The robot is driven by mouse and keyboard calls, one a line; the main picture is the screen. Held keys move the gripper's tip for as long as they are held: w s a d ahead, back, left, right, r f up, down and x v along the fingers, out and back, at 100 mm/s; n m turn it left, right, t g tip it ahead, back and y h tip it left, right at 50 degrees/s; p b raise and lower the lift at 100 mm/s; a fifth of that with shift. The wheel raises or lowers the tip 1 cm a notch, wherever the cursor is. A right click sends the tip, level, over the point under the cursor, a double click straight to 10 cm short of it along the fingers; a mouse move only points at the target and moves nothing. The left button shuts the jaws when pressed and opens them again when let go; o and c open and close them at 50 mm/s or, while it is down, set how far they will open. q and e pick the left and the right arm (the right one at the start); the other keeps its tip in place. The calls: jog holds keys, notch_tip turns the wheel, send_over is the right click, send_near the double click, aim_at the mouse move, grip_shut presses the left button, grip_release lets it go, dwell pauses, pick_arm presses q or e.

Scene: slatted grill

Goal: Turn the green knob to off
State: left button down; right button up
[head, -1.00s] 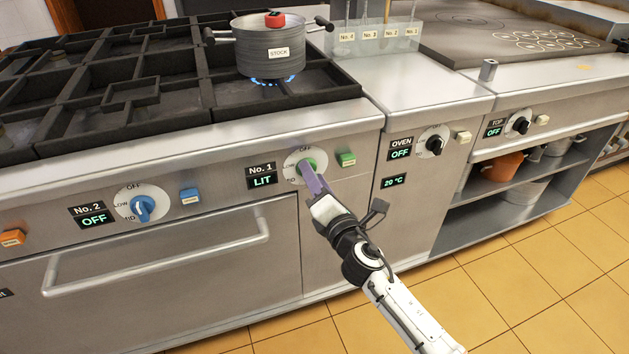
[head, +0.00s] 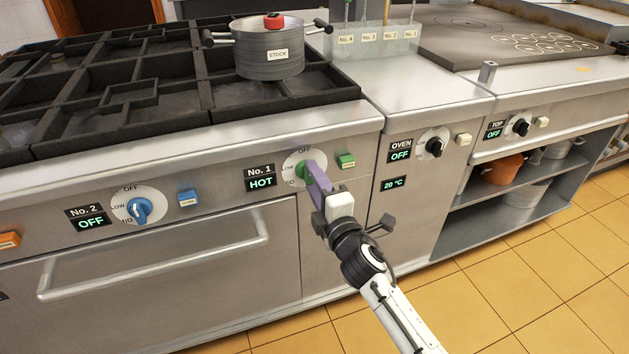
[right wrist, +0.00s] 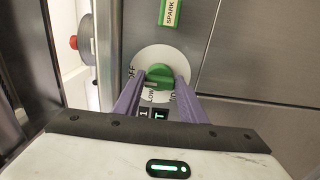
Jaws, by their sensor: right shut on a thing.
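The green knob (head: 304,171) of burner No. 1 sits on a white dial on the stove front. In the right wrist view, the knob (right wrist: 160,76) lies between the two fingertips (right wrist: 158,82). Its grip bar lies about sideways there, with a pale mark at its left end, on the side of the OFF print. My left gripper is not in view.
A green spark button (head: 346,161) is just right of the dial. The stock pot (head: 269,48) stands on the grate above, with no flame visible under it. The blue No. 2 knob (head: 141,208) and an oven handle (head: 155,258) are to the left.

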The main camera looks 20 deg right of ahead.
dwell(0.4)
jog(key=o, duration=1.1)
jog(key=shift+c, duration=0.2)
jog(key=s, duration=1)
jog(key=shift+s+d, duration=0.15)
jog(key=shift+s, duration=0.05)
